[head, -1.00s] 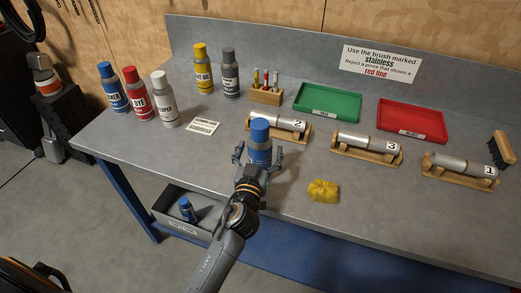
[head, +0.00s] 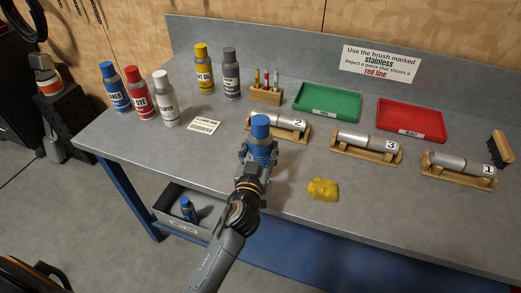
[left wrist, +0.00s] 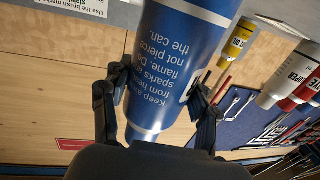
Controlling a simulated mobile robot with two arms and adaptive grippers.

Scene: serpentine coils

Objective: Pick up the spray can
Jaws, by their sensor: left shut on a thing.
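A blue spray can (head: 260,127) with a blue cap stands upright between the fingers of my left gripper (head: 258,153), near the front edge of the workbench. The gripper is shut on the can's body. In the left wrist view the blue can (left wrist: 180,60) fills the space between both fingers (left wrist: 158,103), and its white warning print shows upside down. The can's lower part is hidden in the head view, so I cannot tell if it touches the bench. My right gripper is not in view.
Blue (head: 114,88), red (head: 139,95) and white (head: 165,100) cans stand at the left. Cylinder 2 on its wooden cradle (head: 273,131) is close behind the held can. A yellow cloth (head: 323,189) lies right. A grey bin (head: 192,213) with another blue can is below.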

